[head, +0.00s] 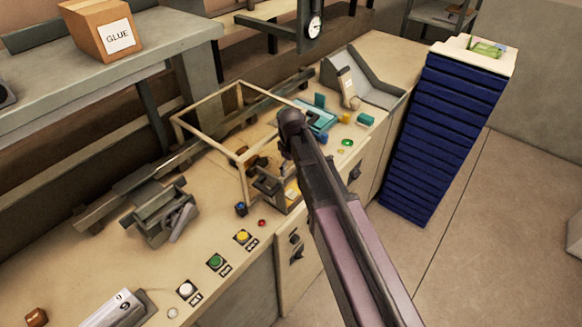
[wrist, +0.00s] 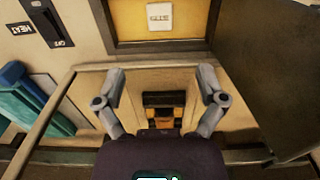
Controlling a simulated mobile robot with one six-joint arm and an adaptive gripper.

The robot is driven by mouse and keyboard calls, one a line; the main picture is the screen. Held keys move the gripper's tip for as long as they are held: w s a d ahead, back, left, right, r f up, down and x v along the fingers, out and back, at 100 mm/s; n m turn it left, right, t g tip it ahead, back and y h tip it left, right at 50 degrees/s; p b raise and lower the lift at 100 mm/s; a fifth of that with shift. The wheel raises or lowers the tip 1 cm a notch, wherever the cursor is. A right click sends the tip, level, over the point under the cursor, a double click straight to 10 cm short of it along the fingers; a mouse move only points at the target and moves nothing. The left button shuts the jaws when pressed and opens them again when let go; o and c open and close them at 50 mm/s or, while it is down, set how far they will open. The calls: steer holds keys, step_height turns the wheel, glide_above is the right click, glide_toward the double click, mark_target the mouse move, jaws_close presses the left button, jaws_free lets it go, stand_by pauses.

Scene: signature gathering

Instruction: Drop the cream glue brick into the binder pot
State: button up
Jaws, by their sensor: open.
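My gripper (wrist: 163,82) is open, with its grey fingers spread apart and nothing between them. In the head view its tip end (head: 292,122) is over the bench beside the open frame. The wrist view shows a cream square (wrist: 160,16) with lettering like GLUE on an orange-brown panel, beyond the fingers. I cannot tell whether it is the brick or a label. A dark and orange block-like part (wrist: 163,110) shows below, between the fingers in the picture. I cannot pick out the binder pot with certainty.
A thin cream frame (head: 238,160) stands on the bench close to my arm. A cardboard GLUE box (head: 101,30) sits on the left shelf. A blue stack (head: 440,130) stands at the right. Coloured buttons (head: 216,262) line the bench front. A dark panel (wrist: 275,70) is at the wrist view's right.

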stand_by(0.3)
steer(key=s+d+m, duration=1)
steer(key=s+d, duration=0.4)
steer(key=d, duration=0.4)
steer(key=shift+s+d, duration=0.2)
steer(key=shift+d, duration=0.05)
step_height(320, 180, down, 9)
steer(key=b, duration=0.9)
steer(key=shift+r, duration=0.1)
steer(key=shift+c, duration=0.2)
stand_by(0.7)
